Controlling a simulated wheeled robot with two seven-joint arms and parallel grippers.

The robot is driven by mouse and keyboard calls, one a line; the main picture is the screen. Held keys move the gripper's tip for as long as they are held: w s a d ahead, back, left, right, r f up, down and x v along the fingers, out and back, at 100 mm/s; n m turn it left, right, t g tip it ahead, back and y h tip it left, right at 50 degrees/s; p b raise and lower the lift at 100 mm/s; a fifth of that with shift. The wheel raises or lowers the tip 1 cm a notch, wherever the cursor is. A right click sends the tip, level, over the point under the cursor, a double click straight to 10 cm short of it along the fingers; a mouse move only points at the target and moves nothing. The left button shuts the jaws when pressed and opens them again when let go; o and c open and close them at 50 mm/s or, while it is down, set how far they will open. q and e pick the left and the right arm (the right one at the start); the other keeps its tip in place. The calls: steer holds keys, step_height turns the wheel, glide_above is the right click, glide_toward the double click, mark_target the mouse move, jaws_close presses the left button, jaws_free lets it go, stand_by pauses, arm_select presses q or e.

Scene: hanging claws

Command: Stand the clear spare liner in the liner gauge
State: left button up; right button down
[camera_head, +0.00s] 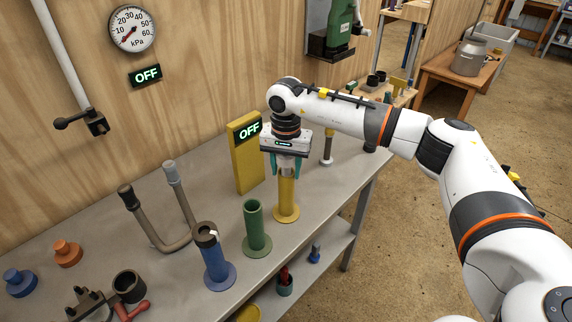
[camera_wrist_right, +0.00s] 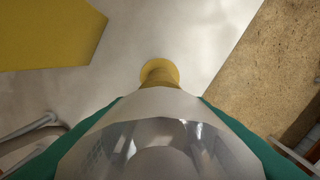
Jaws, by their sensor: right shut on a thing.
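My right gripper (camera_head: 288,164) is shut on the clear liner (camera_head: 288,170), a transparent tube. In the right wrist view the liner (camera_wrist_right: 160,135) fills the space between the teal fingers. The gripper is directly above the yellow tube (camera_head: 286,197), which stands upright on a round yellow base. In the wrist view the yellow tube (camera_wrist_right: 160,74) shows just past the liner's far end. I cannot tell whether the liner touches or enters it. No label shows which stand is the liner gauge. My left gripper is out of view.
A green tube (camera_head: 256,229) and a blue tube (camera_head: 214,262) with a dark top stand to the left. A yellow panel reading OFF (camera_head: 243,172) stands just behind the yellow tube. A U-shaped pipe (camera_head: 163,236) is farther left. The bench's front edge (camera_head: 349,205) is close on the right.

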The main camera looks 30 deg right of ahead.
steer(key=shift+f, duration=0.15)
steer(key=c, duration=0.7)
jaws_free()
steer(key=shift+o, duration=0.5)
steer(key=shift+o, duration=1.2)
steer(key=shift+r+p, duration=1.55)
steer(key=shift+r, duration=1.5)
steer(key=shift+f, duration=0.1)
